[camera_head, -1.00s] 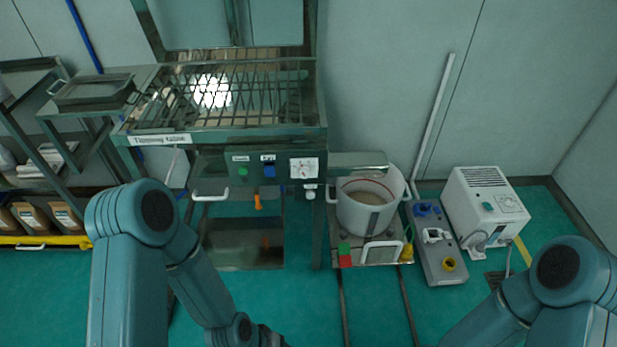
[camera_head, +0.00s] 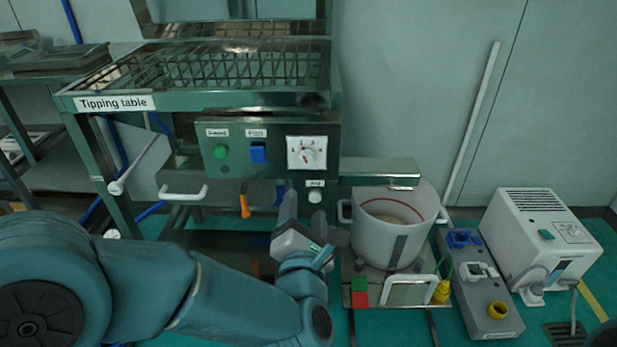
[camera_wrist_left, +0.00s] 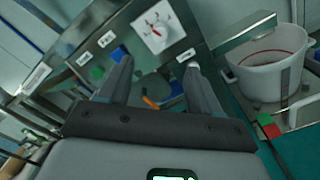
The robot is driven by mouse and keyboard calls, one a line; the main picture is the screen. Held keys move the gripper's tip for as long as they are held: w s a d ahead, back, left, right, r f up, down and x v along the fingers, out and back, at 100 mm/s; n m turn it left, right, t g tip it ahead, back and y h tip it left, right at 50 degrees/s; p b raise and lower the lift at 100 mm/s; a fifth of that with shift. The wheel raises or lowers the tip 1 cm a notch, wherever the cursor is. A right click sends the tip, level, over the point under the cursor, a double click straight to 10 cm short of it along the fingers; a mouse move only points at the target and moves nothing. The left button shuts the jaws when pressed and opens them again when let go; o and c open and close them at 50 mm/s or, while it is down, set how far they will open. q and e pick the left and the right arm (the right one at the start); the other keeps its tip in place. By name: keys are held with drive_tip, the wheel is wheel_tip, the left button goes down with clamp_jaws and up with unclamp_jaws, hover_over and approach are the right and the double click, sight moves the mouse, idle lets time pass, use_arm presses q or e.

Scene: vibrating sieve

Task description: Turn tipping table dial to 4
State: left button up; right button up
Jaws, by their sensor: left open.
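In the left wrist view the dial (camera_wrist_left: 158,28) lies just beyond and between the fingertips. My left gripper (camera_head: 312,215) is open and empty, below the dial in the head view and apart from it. In the left wrist view its two fingers (camera_wrist_left: 157,64) stand wide apart, pointing toward the panel. My right gripper is not in view.
Near the dial are a green button (camera_head: 221,152), a blue switch (camera_head: 258,153), a white knob (camera_head: 315,196) and an orange handle (camera_head: 245,204). A white bucket (camera_head: 393,222) stands right of the panel. A grey control box (camera_head: 480,300) and white machine (camera_head: 540,235) stand farther right.

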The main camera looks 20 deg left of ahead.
sight(307, 162)
use_arm(q)
drive_tip(key=x, duration=1.5)
drive_tip(key=shift+w+a+f+b, duration=0.1)
drive_tip(key=shift+b, duration=0.3)
drive_tip(key=c, duration=1)
